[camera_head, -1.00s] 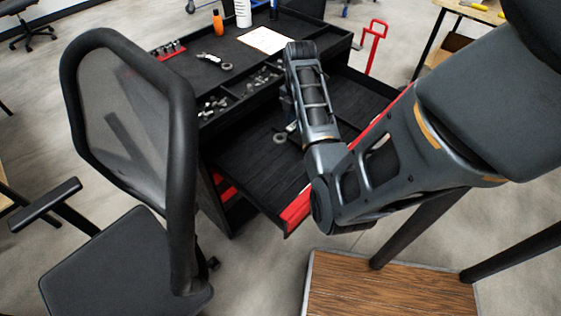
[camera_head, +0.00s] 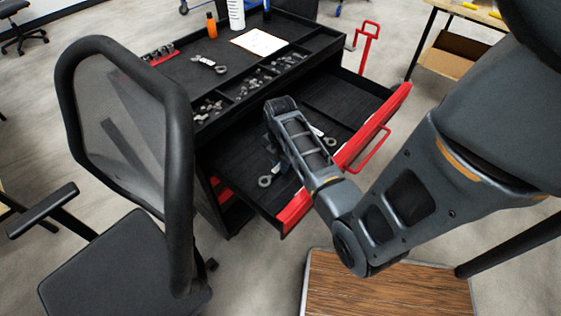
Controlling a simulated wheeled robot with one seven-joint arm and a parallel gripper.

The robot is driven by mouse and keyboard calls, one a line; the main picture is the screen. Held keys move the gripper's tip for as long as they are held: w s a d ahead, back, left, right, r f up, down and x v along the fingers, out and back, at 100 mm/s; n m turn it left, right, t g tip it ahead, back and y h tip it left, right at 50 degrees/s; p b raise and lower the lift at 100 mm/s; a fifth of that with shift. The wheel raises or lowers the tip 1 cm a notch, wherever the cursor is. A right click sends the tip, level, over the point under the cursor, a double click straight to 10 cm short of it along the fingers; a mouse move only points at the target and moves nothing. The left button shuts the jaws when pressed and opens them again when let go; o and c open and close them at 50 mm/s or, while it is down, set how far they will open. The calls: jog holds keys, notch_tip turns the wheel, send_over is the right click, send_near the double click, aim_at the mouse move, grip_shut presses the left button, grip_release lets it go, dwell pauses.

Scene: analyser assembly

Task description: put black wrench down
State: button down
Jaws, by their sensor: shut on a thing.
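The end of my arm is over the open drawer (camera_head: 243,166) of the black tool cabinet. My gripper (camera_head: 276,169) is mostly hidden behind my forearm, low in the drawer's left part.
A black chair (camera_head: 125,130) stands close at left. A wooden-topped surface (camera_head: 390,285) is at the front. The drawer has a red handle (camera_head: 372,150).

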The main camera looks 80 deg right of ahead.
jog(key=shift+f, duration=0.1)
jog(key=c, duration=0.9)
grip_release()
notch_tip(320, 180, up, 12)
jog(key=s+a+f+m+t+h, duration=0.15)
jog(key=a+m+t+h, duration=0.45)
jog(key=a, duration=1.1)
jog(key=s+a+r+m+t+y, duration=0.2)
jog(key=a+r+t, duration=0.1)
jog(key=a+r, duration=0.2)
jog(key=s+a+r+m+t+y, duration=0.1)
jog(key=s+a+r+t+y, duration=0.1)
jog(key=a+r, duration=0.3)
jog(key=s+a+r+m+t+y, duration=0.2)
jog(key=s+a+r+t, duration=0.2)
jog(key=r, duration=0.5)
jog(key=shift+s+a+r+m, duration=0.1)
jog(key=shift+a+r+m, duration=0.25)
jog(key=shift+a, duration=0.5)
